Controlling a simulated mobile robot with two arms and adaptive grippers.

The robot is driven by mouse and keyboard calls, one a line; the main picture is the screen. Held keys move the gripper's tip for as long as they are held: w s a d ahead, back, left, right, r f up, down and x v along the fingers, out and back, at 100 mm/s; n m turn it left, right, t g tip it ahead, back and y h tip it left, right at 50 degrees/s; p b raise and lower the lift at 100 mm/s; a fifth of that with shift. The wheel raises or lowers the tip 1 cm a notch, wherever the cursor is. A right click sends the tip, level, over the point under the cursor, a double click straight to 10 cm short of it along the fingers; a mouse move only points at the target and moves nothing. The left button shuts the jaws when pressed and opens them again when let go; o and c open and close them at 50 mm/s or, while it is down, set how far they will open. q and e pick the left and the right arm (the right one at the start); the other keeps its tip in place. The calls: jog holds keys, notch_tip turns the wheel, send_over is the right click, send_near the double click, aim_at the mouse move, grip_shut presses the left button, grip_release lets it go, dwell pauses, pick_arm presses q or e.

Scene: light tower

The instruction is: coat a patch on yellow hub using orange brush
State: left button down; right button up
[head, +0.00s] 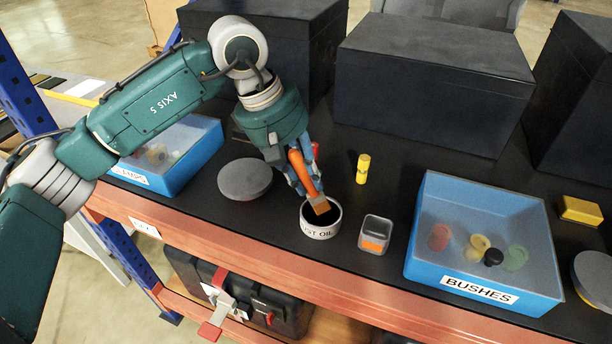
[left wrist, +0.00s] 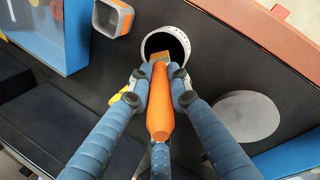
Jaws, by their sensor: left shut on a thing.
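My left gripper (head: 305,186) is shut on the orange brush (head: 301,168), which points down and tilted. In the left wrist view the orange handle (left wrist: 160,104) lies between the two blue fingers. The brush's tan tip (head: 320,207) is at the mouth of a white oil tin (head: 320,231); I cannot tell whether it touches the dark inside. The tin also shows in the left wrist view (left wrist: 148,45). A yellow upright cylinder (head: 362,170), which may be the yellow hub, stands behind and right of the tin. My right gripper is out of view.
A blue BUSHES bin (head: 430,261), a yellow block (head: 580,210) and grey discs (head: 245,179) lie about. Another blue bin (head: 203,145) is at left. Large dark boxes (head: 430,85) stand behind.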

pick_arm(q)
jog(key=shift+s+f+b, duration=0.15)
jog(key=shift+f+b, duration=0.05)
jog(key=shift+b, duration=0.15)
dwell(1.5)
jog(key=shift+r, duration=0.1)
jog(key=shift+r+p, duration=0.5)
jog(key=shift+r, duration=0.4)
jog(key=shift+r+p, duration=1.1)
jog(key=shift+r, duration=1.55)
